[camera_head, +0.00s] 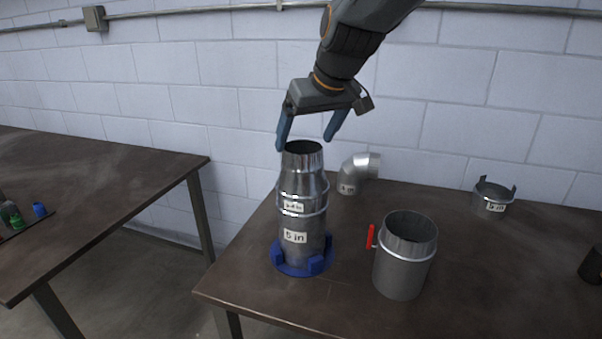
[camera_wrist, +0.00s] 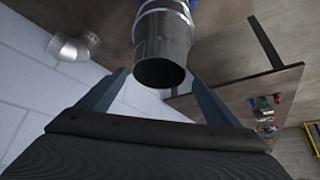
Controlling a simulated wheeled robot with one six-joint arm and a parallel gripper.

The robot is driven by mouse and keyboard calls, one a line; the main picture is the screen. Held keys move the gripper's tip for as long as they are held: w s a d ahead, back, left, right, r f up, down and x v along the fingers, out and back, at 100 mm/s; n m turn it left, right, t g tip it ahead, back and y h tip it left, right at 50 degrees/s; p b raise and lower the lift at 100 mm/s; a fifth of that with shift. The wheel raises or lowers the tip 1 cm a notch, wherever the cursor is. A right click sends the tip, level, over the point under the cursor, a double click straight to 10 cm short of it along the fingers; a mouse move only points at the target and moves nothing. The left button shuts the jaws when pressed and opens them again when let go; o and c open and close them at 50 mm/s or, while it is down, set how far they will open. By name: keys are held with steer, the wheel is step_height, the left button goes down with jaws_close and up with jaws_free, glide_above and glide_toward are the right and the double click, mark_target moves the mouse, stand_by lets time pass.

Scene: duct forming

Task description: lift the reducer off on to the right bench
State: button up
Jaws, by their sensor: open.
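The reducer (camera_head: 302,182) is a silver tapered metal piece with a small label, narrow end up. It sits on top of a 5 in duct (camera_head: 300,248), which stands upright in a blue holder (camera_head: 284,264) on the right bench (camera_head: 340,300). My gripper (camera_head: 309,138) is above the reducer, its two blue fingers apart on either side of the open top rim. In the wrist view the reducer's dark round mouth (camera_wrist: 160,72) lies between and beyond the open fingertips (camera_wrist: 158,80). I cannot tell whether a finger touches it.
A 4 in elbow (camera_head: 357,174) stands behind the reducer to the right. A wide duct with a red handle (camera_head: 405,265) stands at front right, and a 5 in collar (camera_head: 492,198) farther right. Bare bench lies between them. The left bench (camera_head: 100,185) is across a gap.

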mark_target(302, 148)
steer(key=shift+p+x, duration=1)
steer(key=shift+x, duration=1.5)
steer(key=shift+d, duration=0.15)
steer(key=shift+c, duration=0.4)
steer(key=c, duration=1.3)
